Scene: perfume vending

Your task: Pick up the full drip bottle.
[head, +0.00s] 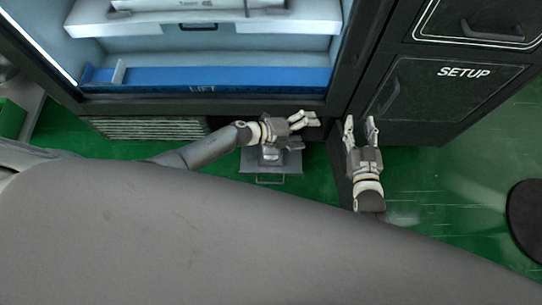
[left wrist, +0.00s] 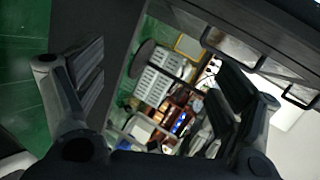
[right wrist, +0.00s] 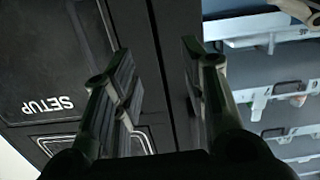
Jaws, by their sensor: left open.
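A small pale, shiny object (head: 269,153) sits in a grey drip drawer (head: 250,164) with a wire handle, below the vending cabinet. It is partly hidden by my left gripper, and I cannot tell if it is the drip bottle or how full it is. My left gripper (head: 306,131) is open and empty, above and to the right of the drawer, pointing right. My right gripper (head: 361,125) is open and empty in front of the dark cabinet edge, right of the left gripper. No bottle shows between the fingers in either wrist view.
The blue LIFT tray (head: 240,77) lies inside the open cabinet above a vent grille (head: 148,128). Dark drawers, one marked SETUP (head: 463,72), stand at right. The left wrist view shows a white basket (left wrist: 158,78) among clutter.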

